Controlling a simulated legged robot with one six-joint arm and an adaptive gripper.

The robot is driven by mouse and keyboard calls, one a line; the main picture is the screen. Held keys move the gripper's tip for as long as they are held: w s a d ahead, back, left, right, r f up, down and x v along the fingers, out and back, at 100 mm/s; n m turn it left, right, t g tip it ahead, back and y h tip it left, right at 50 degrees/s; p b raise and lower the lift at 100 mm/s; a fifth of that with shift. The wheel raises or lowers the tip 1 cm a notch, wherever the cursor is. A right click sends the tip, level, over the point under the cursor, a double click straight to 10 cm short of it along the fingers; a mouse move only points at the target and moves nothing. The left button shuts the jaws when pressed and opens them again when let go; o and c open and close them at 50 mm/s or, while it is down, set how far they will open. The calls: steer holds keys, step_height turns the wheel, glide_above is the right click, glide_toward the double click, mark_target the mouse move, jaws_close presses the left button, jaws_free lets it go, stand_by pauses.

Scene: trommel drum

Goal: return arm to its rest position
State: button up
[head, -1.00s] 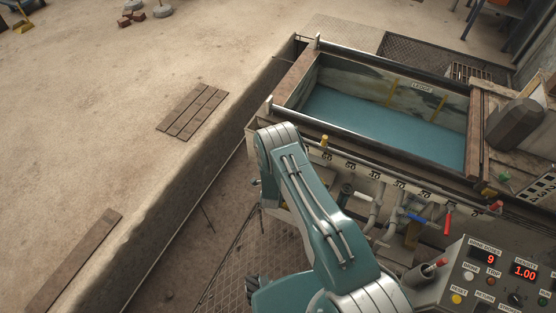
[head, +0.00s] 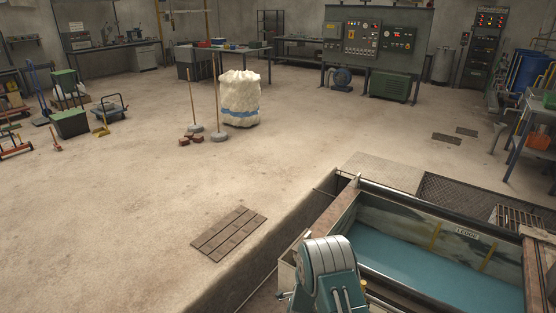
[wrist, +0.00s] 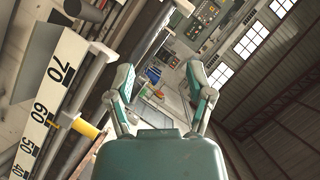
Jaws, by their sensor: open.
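In the head view only the upper part of my arm shows, a teal and grey joint at the bottom edge, beside the near left corner of the water tank (head: 342,212). My gripper is outside the head view. In the wrist view my gripper (wrist: 160,85) has its two teal fingers spread apart, with nothing between them. A scale rail (wrist: 52,95) with numbers such as 70, 60 and 50 runs along the left, with a yellow knob (wrist: 86,128) near it. The fingers look apart from the rail.
A slatted board (head: 229,233) lies on open floor left of the tank. A control cabinet (head: 375,45) stands at the back. A blue-framed table (head: 535,125) is at the right.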

step_height(320, 180, up, 16)
steer(key=n+g+y, duration=0.1)
steer(key=n+y, duration=0.1)
steer(key=n, duration=0.1)
steer(key=s+r+n+g+y, duration=0.1)
steer(key=s+r+n, duration=0.1)
steer(key=s+r, duration=0.35)
steer(key=s+r+n+g+y, duration=0.1)
steer(key=s+r+n, duration=0.1)
steer(key=r, duration=0.7)
steer(key=s+d+r+n+g, duration=0.1)
steer(key=s+r+n, duration=0.1)
steer(key=s+r, duration=0.35)
steer(key=s+d+r+n+g, duration=0.1)
steer(key=s+r, duration=0.2)
steer(key=s, duration=0.6)
steer(key=s+d+n+g, duration=0.1)
steer(key=s, duration=0.8)
steer(key=s+d+r+n+g+h, duration=0.1)
steer(key=s+n+g, duration=0.1)
steer(key=s, duration=0.8)
steer(key=shift+s+d+r+n, duration=0.25)
steer(key=shift+d+n, duration=0.05)
steer(key=shift+d, duration=0.1)
steer(key=shift+c, duration=0.8)
steer(key=shift+d, duration=0.2)
